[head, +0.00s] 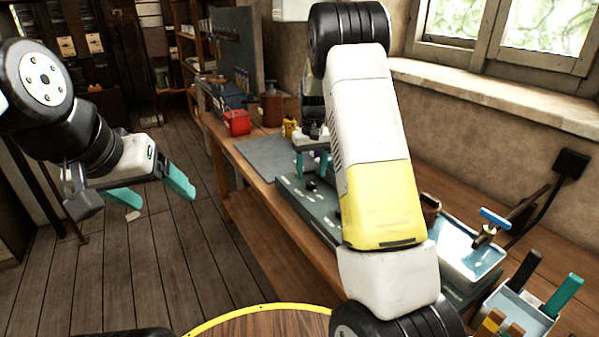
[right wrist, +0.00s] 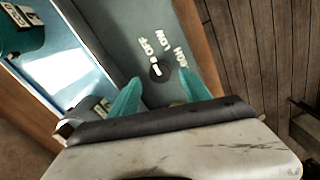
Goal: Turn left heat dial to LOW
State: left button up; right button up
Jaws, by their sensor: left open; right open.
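A dark round heat dial (right wrist: 160,70) with a white mark sits on the grey-green panel, with OFF, LOW and HIGH lettering around it. Its white mark appears to face the OFF lettering. In the head view a small black dial (head: 310,185) shows just below my right gripper (head: 311,164). In the right wrist view the open teal fingers of my right gripper (right wrist: 161,92) stand on either side of the dial's near side, apart from it. My left gripper (head: 152,192) is open and empty over the floor at the left. My right arm hides part of the panel.
A tray with a pale blue surface (head: 462,250) and a blue-handled valve (head: 494,218) lie right of my arm. A holder with tools (head: 520,305) is at the lower right. A red container (head: 237,122) stands farther back on the bench.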

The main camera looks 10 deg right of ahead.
aim_at(311, 182)
jog(key=shift+f, duration=1.75)
jog(key=shift+c, duration=0.2)
grip_shut()
